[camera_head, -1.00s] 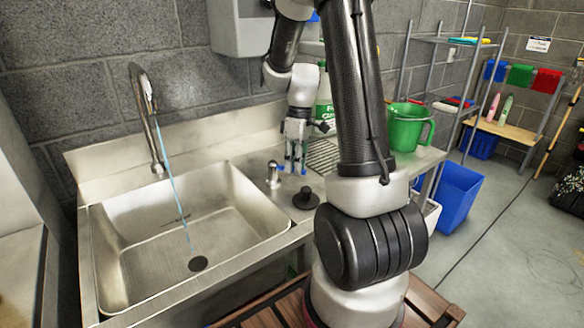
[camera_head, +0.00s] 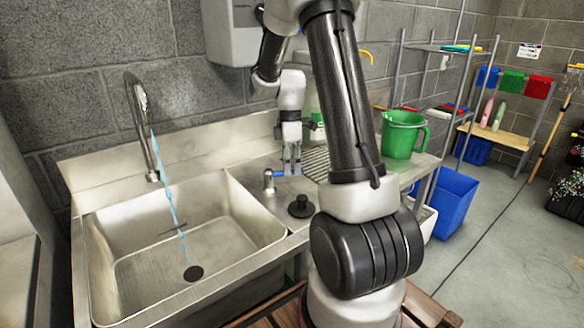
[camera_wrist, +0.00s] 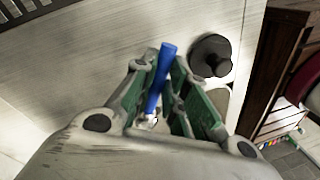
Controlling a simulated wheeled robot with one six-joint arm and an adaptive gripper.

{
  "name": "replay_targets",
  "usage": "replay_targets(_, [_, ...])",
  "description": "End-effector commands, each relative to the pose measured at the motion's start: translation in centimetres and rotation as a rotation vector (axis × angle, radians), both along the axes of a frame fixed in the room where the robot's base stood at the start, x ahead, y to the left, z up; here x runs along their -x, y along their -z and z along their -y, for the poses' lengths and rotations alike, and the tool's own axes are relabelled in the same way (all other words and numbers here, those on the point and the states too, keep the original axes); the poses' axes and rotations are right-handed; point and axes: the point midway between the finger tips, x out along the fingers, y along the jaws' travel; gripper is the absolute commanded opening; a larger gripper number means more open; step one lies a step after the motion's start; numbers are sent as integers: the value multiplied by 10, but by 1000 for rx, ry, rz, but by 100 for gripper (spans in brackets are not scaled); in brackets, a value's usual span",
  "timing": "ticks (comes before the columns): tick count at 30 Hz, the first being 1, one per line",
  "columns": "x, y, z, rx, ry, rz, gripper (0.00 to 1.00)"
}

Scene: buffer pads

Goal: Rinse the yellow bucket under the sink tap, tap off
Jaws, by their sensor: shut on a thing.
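The sink tap (camera_head: 143,120) stands at the back left, and a thin blue stream of water (camera_head: 170,205) runs from it into the empty sink basin (camera_head: 110,235). My gripper (camera_head: 291,172) is low over the counter right of the basin. It is shut on a blue lever (camera_wrist: 163,75), which lies between the green-padded fingers in the wrist view. In the head view the blue lever (camera_head: 280,173) reaches left from the fingers towards a small metal valve post (camera_head: 268,182). I cannot make out a yellow bucket in any view.
A black knob-like plug (camera_head: 301,207) stands on the counter close to my gripper and shows in the wrist view (camera_wrist: 211,56). A green bucket (camera_head: 402,135) stands on the right drainboard. A blue bin (camera_head: 453,200) is on the floor. A wall dispenser (camera_head: 232,35) hangs above the sink.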

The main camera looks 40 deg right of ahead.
Motion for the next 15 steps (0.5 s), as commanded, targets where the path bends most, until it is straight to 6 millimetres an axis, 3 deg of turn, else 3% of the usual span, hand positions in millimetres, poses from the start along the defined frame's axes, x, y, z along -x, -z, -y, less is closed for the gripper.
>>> replay_targets(10, [-1,-1,0,1,0,3,0])
replay_targets(11, [-1,-1,0,1,0,3,20])
replay_targets(12, [-1,-1,0,1,0,3,27])
replay_targets(15, [-1,0,0,0,0,2,36])
